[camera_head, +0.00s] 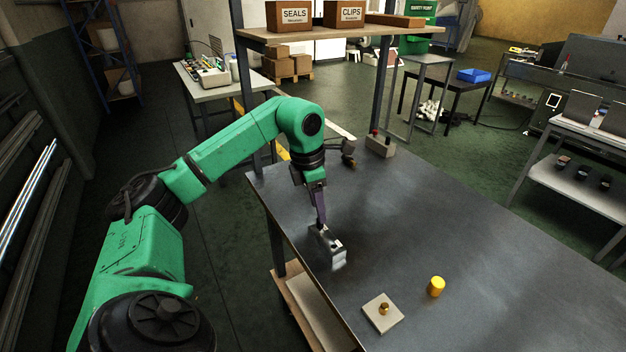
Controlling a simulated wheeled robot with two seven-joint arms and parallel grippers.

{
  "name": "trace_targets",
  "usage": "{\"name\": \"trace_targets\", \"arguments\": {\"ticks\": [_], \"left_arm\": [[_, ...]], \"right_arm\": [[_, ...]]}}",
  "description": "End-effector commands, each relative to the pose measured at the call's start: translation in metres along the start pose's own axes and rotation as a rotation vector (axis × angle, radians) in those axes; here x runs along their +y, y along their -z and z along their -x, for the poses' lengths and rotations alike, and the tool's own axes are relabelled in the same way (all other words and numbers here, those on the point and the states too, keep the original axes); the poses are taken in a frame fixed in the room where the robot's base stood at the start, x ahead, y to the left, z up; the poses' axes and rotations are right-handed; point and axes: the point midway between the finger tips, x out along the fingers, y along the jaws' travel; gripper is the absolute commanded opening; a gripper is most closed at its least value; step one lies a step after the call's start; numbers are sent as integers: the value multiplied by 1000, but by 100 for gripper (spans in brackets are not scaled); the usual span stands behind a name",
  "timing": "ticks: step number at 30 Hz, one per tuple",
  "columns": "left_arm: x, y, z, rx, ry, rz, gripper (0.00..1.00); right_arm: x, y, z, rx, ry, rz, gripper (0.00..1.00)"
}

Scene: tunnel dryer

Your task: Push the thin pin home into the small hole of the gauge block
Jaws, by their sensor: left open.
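A small grey metal block (329,250), which looks like the gauge block, sits on the dark bench near its left edge. Its top has a small pale patch; the hole is too small to make out. My left gripper (321,228) points down directly over the block's far end. Its fingers are open but look narrow from here, and I cannot tell whether they touch the block. I cannot make out the thin pin; it may be hidden by the gripper or too small to see. My right gripper is not in view.
A pale square plate with a brass peg (384,309) and a yellow cylinder (436,287) stand toward the front of the dark bench (480,235). A grey box with buttons (380,147) is at the back. The bench's right side is clear.

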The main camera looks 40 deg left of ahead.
Motion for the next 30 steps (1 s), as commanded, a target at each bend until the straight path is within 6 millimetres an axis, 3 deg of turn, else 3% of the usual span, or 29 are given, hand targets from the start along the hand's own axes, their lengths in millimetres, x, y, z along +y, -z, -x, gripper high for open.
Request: {"name": "trace_targets", "arguments": {"ticks": [6, 10, 14, 30], "left_arm": [[0, -1, 66, -6, -2, 0, 56], [0, -1, 91, -3, -1, 0, 56], [0, 0, 98, -1, 0, 0, 56], [0, 0, 98, 0, 0, 0, 56]], "right_arm": [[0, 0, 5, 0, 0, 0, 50], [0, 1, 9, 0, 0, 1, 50], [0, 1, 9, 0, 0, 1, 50], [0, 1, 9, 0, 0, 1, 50]]}}
